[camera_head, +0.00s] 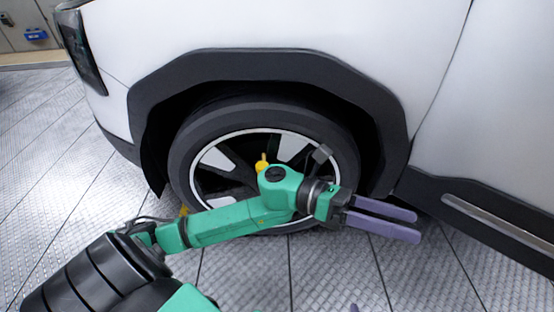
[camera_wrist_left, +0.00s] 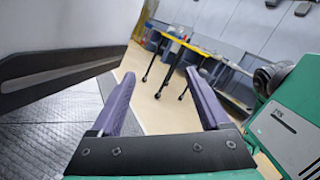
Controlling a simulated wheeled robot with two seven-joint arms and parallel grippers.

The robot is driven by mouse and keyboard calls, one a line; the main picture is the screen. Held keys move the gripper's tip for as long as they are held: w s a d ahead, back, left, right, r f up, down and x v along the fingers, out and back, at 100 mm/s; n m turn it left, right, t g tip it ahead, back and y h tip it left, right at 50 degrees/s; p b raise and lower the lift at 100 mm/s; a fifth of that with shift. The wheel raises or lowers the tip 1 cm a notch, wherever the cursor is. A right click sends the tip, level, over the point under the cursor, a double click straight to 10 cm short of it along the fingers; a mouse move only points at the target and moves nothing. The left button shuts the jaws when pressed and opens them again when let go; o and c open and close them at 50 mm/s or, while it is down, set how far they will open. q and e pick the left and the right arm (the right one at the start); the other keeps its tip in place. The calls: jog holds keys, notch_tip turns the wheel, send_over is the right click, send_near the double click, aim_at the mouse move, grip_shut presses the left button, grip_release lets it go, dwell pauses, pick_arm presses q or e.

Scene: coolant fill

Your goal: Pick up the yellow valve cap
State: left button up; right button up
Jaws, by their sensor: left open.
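A small yellow piece, which looks like the valve cap (camera_head: 262,163), shows at the wheel (camera_head: 190,150) near its hub, just above my left arm's green link. Another small yellow spot (camera_head: 184,211) shows low at the tyre's left edge, partly hidden by my arm; I cannot tell what it is. My left gripper (camera_head: 416,226) is open and empty, to the right of the wheel and well away from the yellow piece. In the left wrist view its two purple fingers (camera_wrist_left: 160,75) stand apart with nothing between them. A purple tip at the head view's bottom edge may be my right gripper (camera_head: 353,307).
The white car body (camera_head: 300,25) with its black wheel arch (camera_head: 270,65) surrounds the wheel. A dark sill (camera_head: 480,215) runs to the right. The patterned floor (camera_head: 450,270) is clear. In the left wrist view a yellow table (camera_wrist_left: 190,44) stands far off.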

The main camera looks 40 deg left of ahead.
pick_arm(q)
notch_tip(320, 180, down, 2)
jog(key=s+a+m+g+y, duration=0.25)
jog(key=m+y, duration=0.25)
jog(key=m, duration=0.5)
jog(key=m+t+y, duration=0.4)
jog(key=m+y, duration=0.6)
jog(key=y, duration=0.7)
send_near(262, 165)
jog(key=shift+g+h, duration=0.25)
jog(key=shift+h, duration=0.05)
jog(key=b+x, duration=0.3)
jog(key=x, duration=0.1)
jog(key=b+x, duration=0.4)
jog(key=shift+w+a+f, duration=0.1)
jog(key=shift+w+a, duration=0.05)
jog(key=shift+a, duration=0.1)
pick_arm(e)
notch_tip(262, 165, down, 8)
jog(key=t, duration=0.1)
pick_arm(q)
jog(key=shift+x, duration=1)
jog(key=shift+w, duration=0.15)
grip_shut()
pick_arm(e)
jog(key=w+r+t, duration=0.3)
jog(key=w+r, duration=0.4)
jog(key=r, duration=0.1)
jog(key=shift+r+t, duration=0.2)
jog(key=shift+t, duration=0.1)
